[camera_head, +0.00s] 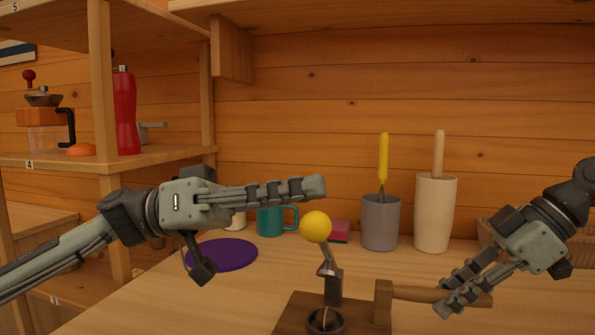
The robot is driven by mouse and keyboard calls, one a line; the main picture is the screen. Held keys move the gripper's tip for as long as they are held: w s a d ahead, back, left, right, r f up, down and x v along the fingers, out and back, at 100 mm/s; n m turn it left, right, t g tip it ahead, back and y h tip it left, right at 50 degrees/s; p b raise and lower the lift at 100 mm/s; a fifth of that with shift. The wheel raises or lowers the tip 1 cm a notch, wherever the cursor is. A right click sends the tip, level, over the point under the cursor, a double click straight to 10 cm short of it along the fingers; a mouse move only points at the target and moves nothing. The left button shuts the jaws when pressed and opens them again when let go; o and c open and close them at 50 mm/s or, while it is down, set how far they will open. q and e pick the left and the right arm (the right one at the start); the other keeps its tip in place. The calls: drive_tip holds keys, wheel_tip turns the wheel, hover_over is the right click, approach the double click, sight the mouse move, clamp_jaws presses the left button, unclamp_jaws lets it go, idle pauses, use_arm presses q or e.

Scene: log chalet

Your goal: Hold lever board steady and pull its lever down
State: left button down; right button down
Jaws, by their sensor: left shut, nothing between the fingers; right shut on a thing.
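The brown lever board (288,318) lies on the table at the bottom centre, cut off by the picture's edge. Its lever (328,258) stands up, leaning slightly left, with a yellow ball knob (315,227) on top. A wooden handle (415,294) sticks out from a block on the board's right side. My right gripper (452,298) is shut on this handle. My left gripper (318,187) is shut and empty, reaching in from the left. Its fingertips show just above the knob, with a small gap in the picture; I cannot tell their depth relative to it.
Behind stand a teal mug (270,221), a grey cup with a yellow-handled tool (380,224) and a cream crock (434,215). A purple disc (228,254) lies under my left wrist. Shelves hold a red mill (126,112) and a coffee grinder (43,120). Table around the board's left is clear.

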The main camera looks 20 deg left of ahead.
use_arm(q)
drive_tip(key=shift+s+a+f, duration=0.1)
drive_tip(key=shift+s+f, duration=0.1)
drive_tip(key=shift+f, duration=0.35)
drive_tip(key=shift+s, duration=0.1)
drive_tip(key=s+f+m+g, duration=0.3)
drive_tip(key=s+f+m, duration=0.3)
drive_tip(key=f+m, duration=0.5)
drive_tip(key=shift+f+g, duration=0.3)
drive_tip(key=shift+f, duration=0.3)
drive_tip(key=shift+s, duration=0.1)
